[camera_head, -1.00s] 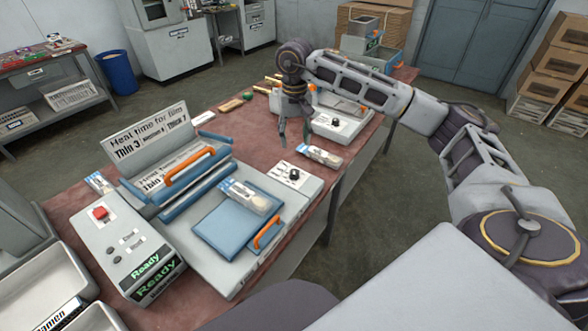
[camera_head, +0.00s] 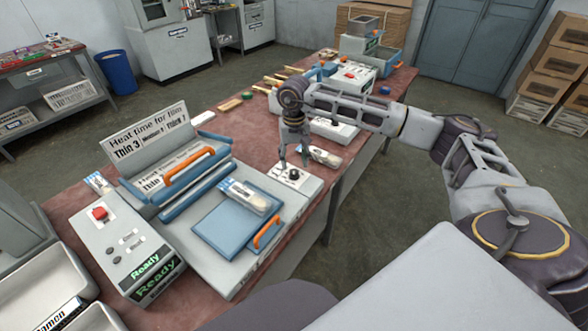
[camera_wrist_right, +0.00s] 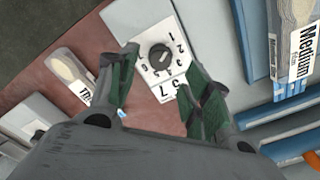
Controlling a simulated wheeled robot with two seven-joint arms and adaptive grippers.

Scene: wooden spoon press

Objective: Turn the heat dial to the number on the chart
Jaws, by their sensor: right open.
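The heat dial (camera_head: 293,174) is a small black knob on a white numbered plate on the near right end of the press. In the right wrist view the dial (camera_wrist_right: 159,55) sits beyond and between the fingertips, with numbers printed around it. My right gripper (camera_head: 294,160) is open, pointing down just above the dial; its green-padded fingers (camera_wrist_right: 160,85) are apart and empty. The chart (camera_head: 146,132) stands at the back of the press and reads "Heat time for film", with "Thin 3", a medium entry and a thick entry, the last two too small to read surely. My left gripper is not in view.
A packed wooden spoon (camera_head: 248,195) labelled "Medium" in the wrist view lies on the blue pad (camera_head: 222,222). Another packed spoon (camera_head: 322,156) lies just behind the dial. The orange-handled sealing bar (camera_head: 190,165) is raised left of the dial. A control box (camera_head: 125,250) reads "Ready".

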